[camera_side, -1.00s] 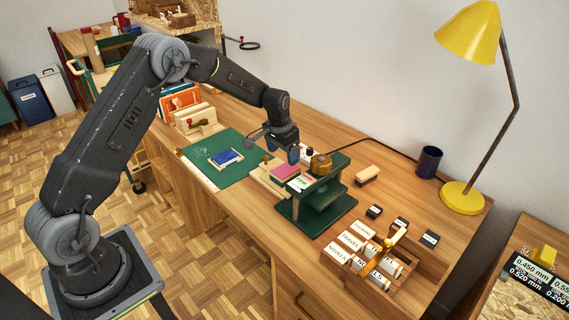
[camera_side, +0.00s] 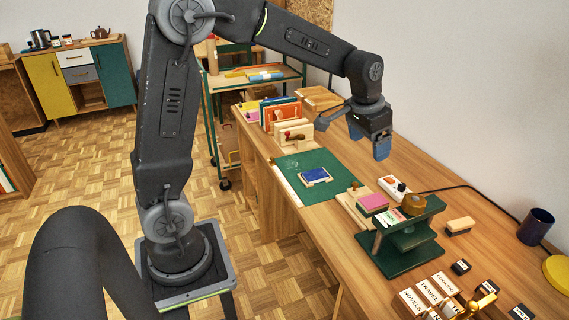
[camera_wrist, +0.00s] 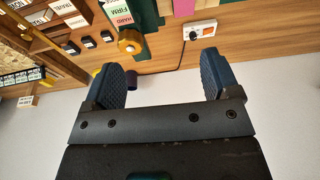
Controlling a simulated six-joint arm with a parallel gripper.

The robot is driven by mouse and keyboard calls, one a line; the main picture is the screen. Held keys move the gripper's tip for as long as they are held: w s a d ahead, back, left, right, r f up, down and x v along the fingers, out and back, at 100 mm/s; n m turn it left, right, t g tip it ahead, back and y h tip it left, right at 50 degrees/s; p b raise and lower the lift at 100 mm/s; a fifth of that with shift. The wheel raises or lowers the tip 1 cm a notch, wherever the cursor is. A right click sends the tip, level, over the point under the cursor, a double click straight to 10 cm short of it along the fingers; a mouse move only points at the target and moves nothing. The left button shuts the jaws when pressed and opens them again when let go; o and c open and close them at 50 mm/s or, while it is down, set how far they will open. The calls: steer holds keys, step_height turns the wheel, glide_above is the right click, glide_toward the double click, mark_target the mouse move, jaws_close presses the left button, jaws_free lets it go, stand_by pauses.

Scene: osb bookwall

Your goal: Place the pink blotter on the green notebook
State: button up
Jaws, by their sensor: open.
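The pink blotter (camera_side: 373,202) is a pink-topped block on a pale wooden board, right of the green mat and beside the green press; a pink patch (camera_wrist: 183,7) shows at the top edge of the wrist view. I cannot make out a green notebook; a blue book (camera_side: 315,176) in a small wooden frame lies on the green mat (camera_side: 290,165). My gripper (camera_side: 382,150) hangs above the back of the bench, over and behind the blotter, apart from it. In the wrist view my gripper (camera_wrist: 161,75) is open with nothing between its fingers.
The green press (camera_side: 410,240) with its brass knob stands close right of the blotter. A wooden block (camera_side: 459,226) and label blocks lie farther right.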

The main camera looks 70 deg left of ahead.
steer(key=s+d+r+t, duration=0.1)
steer(key=s+d+r, duration=0.1)
steer(key=s, duration=0.9)
steer(key=s+d+r+t, duration=0.1)
steer(key=s+d, duration=0.3)
steer(key=s, duration=0.8)
steer(key=shift+s+r+t, duration=0.2)
steer(key=shift+r+t, duration=0.2)
steer(key=shift+r, duration=0.05)
steer(key=shift+d, duration=0.1)
